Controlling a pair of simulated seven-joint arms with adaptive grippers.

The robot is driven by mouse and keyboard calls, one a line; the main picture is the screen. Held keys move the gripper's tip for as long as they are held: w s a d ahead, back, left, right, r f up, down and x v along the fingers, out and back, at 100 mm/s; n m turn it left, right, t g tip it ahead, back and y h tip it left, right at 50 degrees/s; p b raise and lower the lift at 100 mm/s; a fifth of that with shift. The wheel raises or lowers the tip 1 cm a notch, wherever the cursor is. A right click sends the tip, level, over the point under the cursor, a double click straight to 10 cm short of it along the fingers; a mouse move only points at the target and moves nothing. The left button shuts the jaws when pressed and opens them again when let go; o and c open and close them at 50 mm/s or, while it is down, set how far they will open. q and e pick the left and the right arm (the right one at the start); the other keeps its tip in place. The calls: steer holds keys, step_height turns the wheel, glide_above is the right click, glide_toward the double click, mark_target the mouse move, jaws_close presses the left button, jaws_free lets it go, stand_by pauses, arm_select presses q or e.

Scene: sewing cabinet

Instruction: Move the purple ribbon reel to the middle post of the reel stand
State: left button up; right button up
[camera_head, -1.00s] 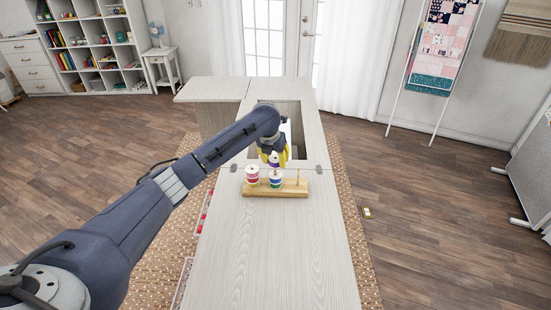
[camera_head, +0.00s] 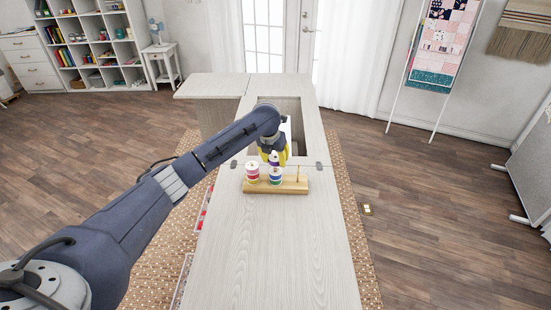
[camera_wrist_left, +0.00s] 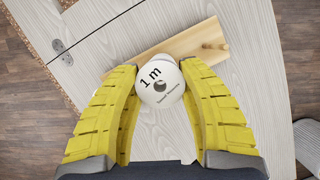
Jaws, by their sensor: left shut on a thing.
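The purple ribbon reel (camera_head: 274,161) shows just above the middle of the reel stand (camera_head: 291,188) in the head view. My left gripper (camera_head: 273,153) is shut on it. In the left wrist view the held reel's white top (camera_wrist_left: 159,82), marked "1 m", sits between the yellow fingers. The left post carries a red and pink stack of reels (camera_head: 252,173). A green and blue stack (camera_head: 275,176) stands at the middle post, right under the purple reel; I cannot tell whether they touch. The right post (camera_head: 298,173) is bare. My right gripper is not in view.
The stand lies across the pale wooden cabinet top (camera_head: 270,250), near a hinged seam. Behind it is a rectangular opening (camera_head: 294,104) in the top. The near part of the top is clear. A small yellowish object (camera_head: 367,209) lies on the floor at the right.

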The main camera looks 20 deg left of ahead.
arm_select(q)
steer(key=shift+f, duration=1.4)
steer(key=o, duration=1.1)
steer(key=shift+c, duration=0.2)
steer(key=v, duration=1.2)
steer(key=shift+s, duration=0.1)
